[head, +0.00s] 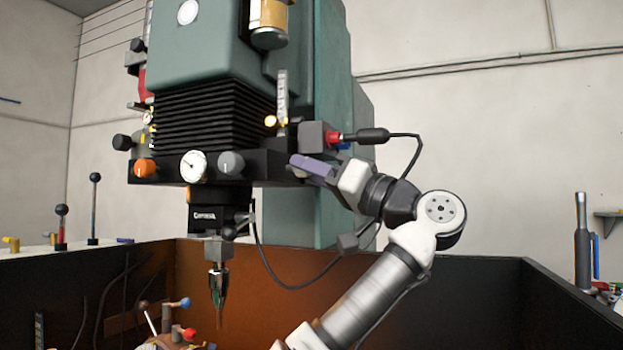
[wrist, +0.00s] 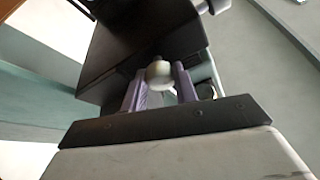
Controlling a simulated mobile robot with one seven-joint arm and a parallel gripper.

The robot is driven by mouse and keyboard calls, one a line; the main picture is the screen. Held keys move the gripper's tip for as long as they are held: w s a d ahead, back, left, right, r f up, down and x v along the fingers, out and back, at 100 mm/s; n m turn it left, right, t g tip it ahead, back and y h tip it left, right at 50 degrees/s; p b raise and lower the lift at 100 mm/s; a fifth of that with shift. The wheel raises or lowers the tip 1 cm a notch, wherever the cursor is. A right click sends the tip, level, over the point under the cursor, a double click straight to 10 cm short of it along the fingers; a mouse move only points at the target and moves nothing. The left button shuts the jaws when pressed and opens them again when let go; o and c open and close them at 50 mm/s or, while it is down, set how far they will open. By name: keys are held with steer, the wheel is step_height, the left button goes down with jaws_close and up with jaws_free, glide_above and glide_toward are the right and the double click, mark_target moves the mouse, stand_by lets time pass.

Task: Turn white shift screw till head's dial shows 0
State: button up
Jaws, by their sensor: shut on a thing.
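The white shift screw (wrist: 159,75) shows in the wrist view as a pale round knob at the side of a dark block. My gripper (wrist: 160,88) has its two purple fingers on either side of the screw, shut on it. In the head view my gripper (head: 308,166) is at the right end of the machine's dark head (head: 260,168), and its fingers hide the screw there. The round white dial (head: 193,166) is on the front of the head. It has a dark needle, but its numbers are too small to read.
An orange knob (head: 145,168) and a grey knob (head: 231,163) flank the dial. A grey box with a red plug (head: 334,138) and a cable sits just above my gripper. A tool spindle (head: 218,270) hangs below the head. Dark walls (head: 470,295) enclose the area below.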

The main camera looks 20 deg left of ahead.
steer(key=shift+s+r+m+t+h+b, duration=0.1)
steer(key=shift+m+t+h, duration=0.7)
steer(key=shift+m, duration=1.7)
steer(key=shift+s+r+m+t+h+b, duration=0.1)
steer(key=shift+m+t+h, duration=0.65)
steer(key=shift+m, duration=1.75)
steer(key=shift+r+m+t+h+b, duration=0.1)
steer(key=shift+m+t+h, duration=0.65)
steer(key=shift+m, duration=1.75)
steer(key=o, duration=1)
steer(key=shift+c, duration=0.2)
